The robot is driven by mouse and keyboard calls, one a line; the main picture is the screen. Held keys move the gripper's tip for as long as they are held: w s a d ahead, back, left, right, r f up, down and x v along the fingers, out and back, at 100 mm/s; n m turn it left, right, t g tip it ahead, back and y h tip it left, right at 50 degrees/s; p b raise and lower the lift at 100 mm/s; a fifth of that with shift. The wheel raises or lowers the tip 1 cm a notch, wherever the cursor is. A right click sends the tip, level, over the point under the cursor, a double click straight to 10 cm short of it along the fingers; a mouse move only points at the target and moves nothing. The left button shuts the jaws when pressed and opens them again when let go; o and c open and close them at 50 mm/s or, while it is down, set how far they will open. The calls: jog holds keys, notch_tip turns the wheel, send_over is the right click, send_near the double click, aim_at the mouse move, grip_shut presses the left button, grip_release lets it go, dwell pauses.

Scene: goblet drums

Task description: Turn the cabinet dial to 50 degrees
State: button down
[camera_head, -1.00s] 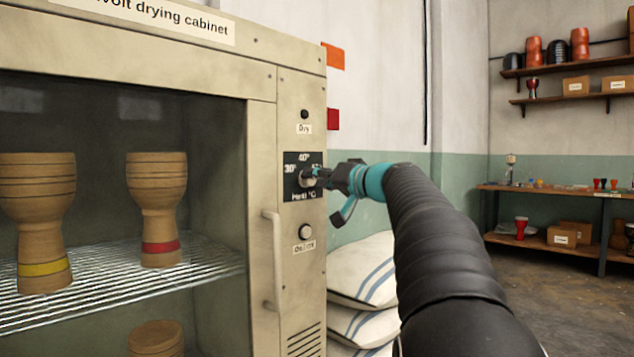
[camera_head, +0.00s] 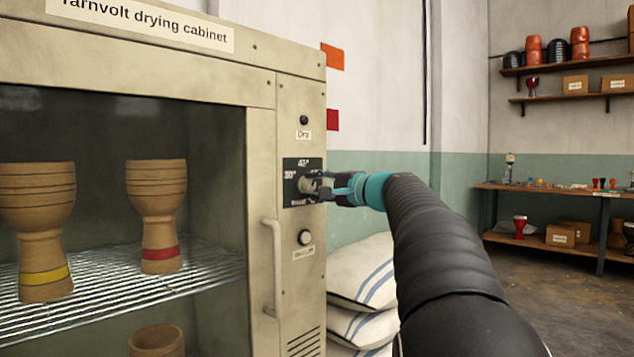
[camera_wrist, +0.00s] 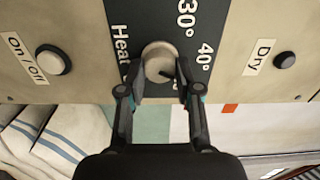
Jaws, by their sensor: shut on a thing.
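The cabinet dial (camera_head: 306,185) is a pale round knob on a dark panel (camera_head: 289,198) at the right of the drying cabinet's front. In the wrist view the dial (camera_wrist: 157,57) sits between the marks 30° and 40° and the Heat label. My gripper (camera_head: 317,186) reaches it from the right. In the wrist view my gripper (camera_wrist: 158,74) has one finger on each side of the dial and is shut on it. The 50 mark is not visible in either view, and the dial's pointer cannot be read clearly.
The Dry button (camera_head: 304,120) is above the panel and the On/Off button (camera_head: 305,237) below. A vertical door handle (camera_head: 272,262) stands out at lower left. White sacks (camera_head: 362,270) are stacked beside the cabinet. Drums (camera_head: 156,205) stand on the wire shelf inside.

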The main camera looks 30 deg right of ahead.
jog(key=m+p, duration=0.2)
jog(key=m, duration=0.2)
jog(key=shift+m+p, duration=0.4)
jog(key=shift+m, duration=0.6)
jog(key=shift+f+m, duration=0.1)
jog(key=shift+m, duration=0.2)
jog(key=c, duration=0.8)
grip_release()
jog(key=shift+s, duration=0.1)
jog(key=v, duration=1.1)
jog(key=shift+s+d, duration=0.15)
jog(key=shift+s, duration=0.25)
